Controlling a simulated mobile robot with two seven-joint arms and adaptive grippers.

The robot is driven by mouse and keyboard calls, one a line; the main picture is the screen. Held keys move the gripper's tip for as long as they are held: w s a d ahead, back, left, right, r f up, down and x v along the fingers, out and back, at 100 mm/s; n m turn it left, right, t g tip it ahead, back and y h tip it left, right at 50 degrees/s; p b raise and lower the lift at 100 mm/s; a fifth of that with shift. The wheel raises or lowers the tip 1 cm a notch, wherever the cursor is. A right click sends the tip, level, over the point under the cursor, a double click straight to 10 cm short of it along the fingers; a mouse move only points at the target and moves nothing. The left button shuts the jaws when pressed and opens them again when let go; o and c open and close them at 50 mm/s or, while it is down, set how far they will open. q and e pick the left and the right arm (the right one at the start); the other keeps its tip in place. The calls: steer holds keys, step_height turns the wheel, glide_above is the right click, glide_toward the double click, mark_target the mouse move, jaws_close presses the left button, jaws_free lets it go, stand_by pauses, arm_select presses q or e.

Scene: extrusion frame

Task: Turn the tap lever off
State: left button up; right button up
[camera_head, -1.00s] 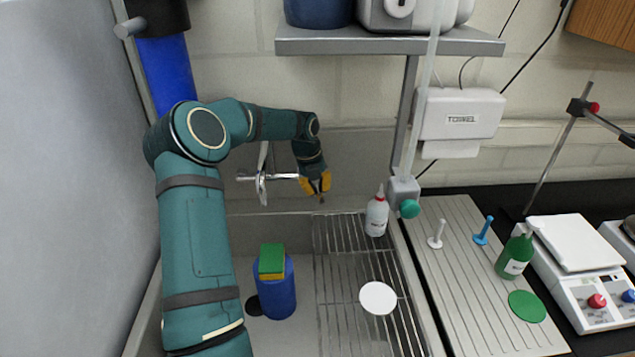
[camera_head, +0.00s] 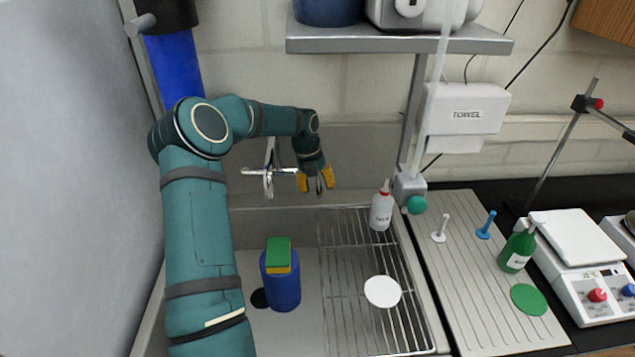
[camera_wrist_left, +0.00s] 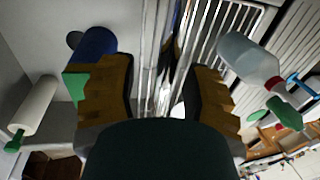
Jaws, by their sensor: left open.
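The chrome tap (camera_head: 268,170) is on the wall behind the sink, with a horizontal part reaching right toward my left gripper. My left gripper (camera_head: 317,183) is at the right end of this part, its yellow fingers open and pointing down. I cannot tell whether the fingers touch the tap. The lever is hard to tell apart from the rest of the tap. My right gripper is not in view.
A blue container with a green and yellow sponge (camera_head: 279,255) stands in the sink. A white bottle with a red cap (camera_head: 381,208) and a white disc (camera_head: 382,291) are on the wire rack (camera_head: 345,325). A shelf (camera_head: 400,43) hangs above.

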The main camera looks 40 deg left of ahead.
arm_select(q)
steer(key=shift+r, duration=0.25)
step_height(320, 180, up, 12)
steer(key=s+a, duration=0.1)
steer(key=shift+s+a+f, duration=0.2)
steer(key=shift+s+a, duration=0.1)
steer(key=shift+f, duration=0.15)
stand_by(0.5)
